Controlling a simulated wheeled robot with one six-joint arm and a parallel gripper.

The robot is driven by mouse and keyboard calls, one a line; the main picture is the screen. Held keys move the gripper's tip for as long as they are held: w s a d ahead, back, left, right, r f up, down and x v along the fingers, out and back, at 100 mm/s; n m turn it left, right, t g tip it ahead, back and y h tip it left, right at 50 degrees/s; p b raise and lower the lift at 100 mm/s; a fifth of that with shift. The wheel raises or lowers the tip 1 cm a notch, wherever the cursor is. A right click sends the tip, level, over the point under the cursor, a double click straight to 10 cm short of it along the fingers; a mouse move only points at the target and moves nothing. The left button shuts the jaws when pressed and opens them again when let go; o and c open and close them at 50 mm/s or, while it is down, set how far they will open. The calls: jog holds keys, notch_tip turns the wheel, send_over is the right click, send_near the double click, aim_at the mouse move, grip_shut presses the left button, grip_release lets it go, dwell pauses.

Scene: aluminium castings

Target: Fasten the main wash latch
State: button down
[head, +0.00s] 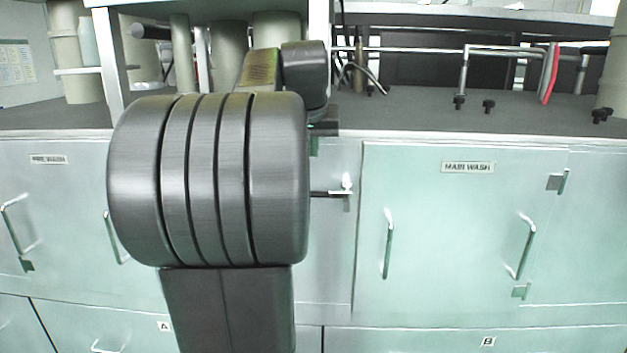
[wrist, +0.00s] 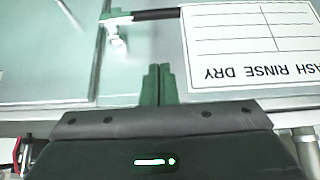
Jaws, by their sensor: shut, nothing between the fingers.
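The MAIN WASH door (head: 457,275) is a pale green panel on the right in the head view, lying flat in the cabinet front. Left of its edge, a dark latch rod (head: 324,193) runs sideways to a small pale metal piece (head: 347,186). In the wrist view, the latch rod (wrist: 157,14) and the metal piece (wrist: 116,35) show at the top. I cannot tell whether they are engaged. My gripper (wrist: 158,72) is shut and empty, its green fingertips apart from the rod in the picture. In the head view my arm hides most of it.
A printed card (wrist: 250,40) lies beside the rod in the wrist view. Door handles (head: 388,245) (head: 526,248) stick out from the front. Above is a grey worktop (head: 420,118) with pipes (head: 464,72) and black knobs (head: 488,106). A PRE WASH panel (head: 60,215) is at left.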

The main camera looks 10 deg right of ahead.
jog(key=x, duration=0.6)
jog(key=shift+p, duration=0.3)
jog(key=f, duration=0.2)
jog(key=s+f, duration=0.1)
jog(key=f, duration=0.1)
jog(key=shift+a, duration=0.1)
jog(key=shift+w+f, duration=0.1)
